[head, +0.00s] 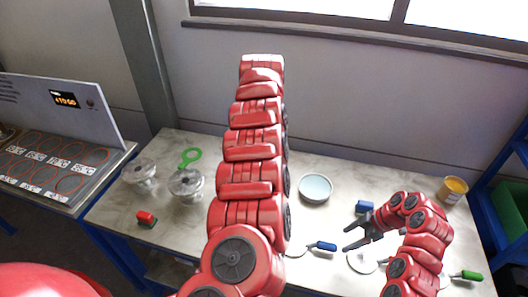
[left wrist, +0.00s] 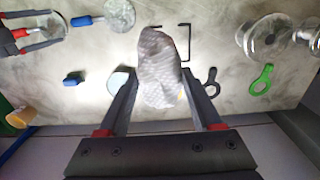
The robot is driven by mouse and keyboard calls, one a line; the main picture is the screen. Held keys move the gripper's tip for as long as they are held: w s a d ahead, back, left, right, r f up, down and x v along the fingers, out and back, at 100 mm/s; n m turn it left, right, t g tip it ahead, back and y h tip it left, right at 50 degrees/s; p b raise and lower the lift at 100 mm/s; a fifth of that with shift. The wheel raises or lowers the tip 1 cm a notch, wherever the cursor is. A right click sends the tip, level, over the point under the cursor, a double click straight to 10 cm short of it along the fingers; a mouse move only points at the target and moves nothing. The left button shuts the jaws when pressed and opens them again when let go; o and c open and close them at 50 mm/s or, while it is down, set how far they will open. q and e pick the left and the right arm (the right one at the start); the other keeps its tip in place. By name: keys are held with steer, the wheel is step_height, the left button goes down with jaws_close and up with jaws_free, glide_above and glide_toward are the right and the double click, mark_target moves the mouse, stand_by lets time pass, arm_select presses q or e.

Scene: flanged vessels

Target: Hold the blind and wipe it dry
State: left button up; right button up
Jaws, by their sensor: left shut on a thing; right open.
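My left gripper (left wrist: 160,95) is shut on a pale dimpled cloth (left wrist: 158,65) and holds it over the table; in the head view my left arm hides this gripper. My right gripper (head: 348,236) is open at the right side of the table, just by a clear round disc (head: 362,262), which may be the blind. In the left wrist view the right gripper (left wrist: 52,28) has its fingers on either side of this disc; I cannot tell whether they touch it. A second disc (left wrist: 119,14) with a blue handle (head: 322,246) lies to the left of it.
Two flanged glass vessels (head: 140,172) and a green ring tool (head: 190,157) stand left. A shallow round dish (head: 315,188), a blue block (head: 364,207) and a yellow pot (head: 453,190) are right. A red-green block (head: 146,219) lies front left. A black ring tool (left wrist: 212,82) lies mid-table.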

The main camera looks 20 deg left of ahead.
mark_target(334, 246)
arm_select(q)
steer(key=shift+f+b, duration=0.3)
steer(key=shift+f, duration=0.15)
arm_select(e)
steer(key=x, duration=0.5)
arm_select(q)
step_height(334, 246, down, 2)
steer(key=shift+f+b, duration=0.2)
steer(key=shift+b, duration=1.05)
arm_select(e)
steer(key=x, duration=0.3)
steer(key=shift+d, duration=0.15)
arm_select(q)
steer(key=shift+f+b, duration=0.45)
steer(key=shift+f, duration=0.1)
arm_select(e)
steer(key=shift+x, duration=0.8)
steer(key=shift+r, duration=0.1)
arm_select(q)
steer(key=shift+r, duration=0.1)
arm_select(e)
steer(key=shift+r, duration=0.1)
steer(key=shift+c, duration=0.4)
jaws_close()
